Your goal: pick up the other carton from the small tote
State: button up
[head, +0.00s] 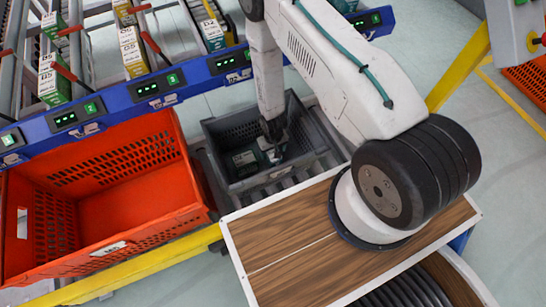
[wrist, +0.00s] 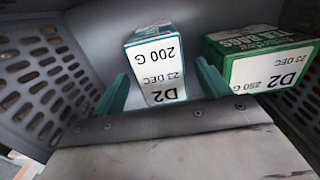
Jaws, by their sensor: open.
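The small grey tote (head: 222,128) stands in the middle of the head view with two green-and-white cartons in it. The D2 200 G carton (wrist: 160,62) stands in the middle of the wrist view. The D2 250 G carton (wrist: 262,58) is to its right there, outside the fingers. In the head view the 250 G carton (head: 244,159) is at the tote's left side. My gripper (head: 273,138) reaches down into the tote and is open. Its teal fingers (wrist: 163,74) lie either side of the 200 G carton; I cannot tell whether they touch it.
The tote's slotted walls (wrist: 42,85) are close around my gripper. A large, empty-looking orange tote (head: 130,205) stands to the left. A blue rail with lit displays (head: 150,88) and shelf lanes of cartons (head: 131,45) lie behind. A wood-topped surface (head: 300,255) is in front.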

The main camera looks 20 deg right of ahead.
notch_tip(320, 180, down, 4)
jog(key=shift+s+r, duration=0.15)
jog(key=c, duration=1.2)
jog(key=shift+r, duration=0.1)
